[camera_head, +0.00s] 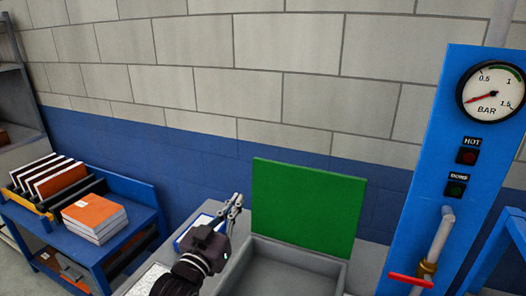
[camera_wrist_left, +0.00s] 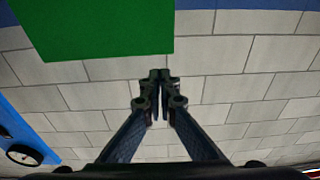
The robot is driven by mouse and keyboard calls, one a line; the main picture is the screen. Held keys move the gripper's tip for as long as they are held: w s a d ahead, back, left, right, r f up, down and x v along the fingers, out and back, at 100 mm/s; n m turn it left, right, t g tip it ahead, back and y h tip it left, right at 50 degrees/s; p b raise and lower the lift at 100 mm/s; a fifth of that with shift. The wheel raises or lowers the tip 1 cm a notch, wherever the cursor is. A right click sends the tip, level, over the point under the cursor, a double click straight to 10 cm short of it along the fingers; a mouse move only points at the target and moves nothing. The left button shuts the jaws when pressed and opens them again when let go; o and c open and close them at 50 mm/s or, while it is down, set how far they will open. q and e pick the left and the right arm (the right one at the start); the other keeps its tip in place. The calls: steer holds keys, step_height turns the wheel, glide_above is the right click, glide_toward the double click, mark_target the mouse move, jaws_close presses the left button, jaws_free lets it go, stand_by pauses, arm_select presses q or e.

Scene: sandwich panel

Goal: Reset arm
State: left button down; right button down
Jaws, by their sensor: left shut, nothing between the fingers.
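My left gripper (camera_head: 235,207) comes in at the lower middle of the head view, in front of the wall and just left of the green panel. It points upward, and its fingers are closed with nothing held. In the left wrist view the fingertips (camera_wrist_left: 160,75) meet in front of the block wall. My right gripper is in neither view.
A grey box (camera_head: 290,258) with an upright green panel (camera_head: 305,205) stands right of my gripper. A blue column (camera_head: 425,150) with a pressure gauge (camera_head: 492,90) and a red-handled valve (camera_head: 410,280) is farther right. A blue cart (camera_head: 130,195) holds orange-topped stacks (camera_head: 95,212) at left.

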arm_select(q)
steer(key=s+a+f+g+y, duration=0.1)
steer(key=s+a+f+g, duration=0.1)
steer(key=s+f, duration=0.5)
steer(key=s+a+f+g+y, duration=0.1)
steer(key=s+f+g+y, duration=0.1)
steer(key=s+f+g, duration=0.3)
steer(key=s+a+f+n+g+y, duration=0.1)
steer(key=s+a+f+g, duration=0.1)
steer(key=s+f, duration=0.9)
steer(key=shift+s+a+f+g, duration=0.1)
steer(key=shift+a+f+g, duration=0.1)
steer(key=shift+f+g, duration=0.3)
steer(key=shift+s+a+f+g, duration=0.15)
steer(key=shift+f+g, duration=0.15)
steer(key=shift+f, duration=0.25)
steer(key=s+a+f+g+y, duration=0.1)
steer(key=s+f+g, duration=0.1)
steer(key=s, duration=0.5)
steer(key=s+a+f+g, duration=0.2)
steer(key=s+f+g, duration=0.1)
steer(key=s, duration=0.4)
step_height(320, 180, down, 25)
steer(key=s, duration=0.2)
steer(key=s+a+f+g+b, duration=0.1)
steer(key=s+a+f+g, duration=0.1)
steer(key=s+f, duration=1.5)
steer(key=shift+a+f+y, duration=0.3)
steer(key=shift+a+f, duration=0.05)
steer(key=shift+a, duration=0.05)
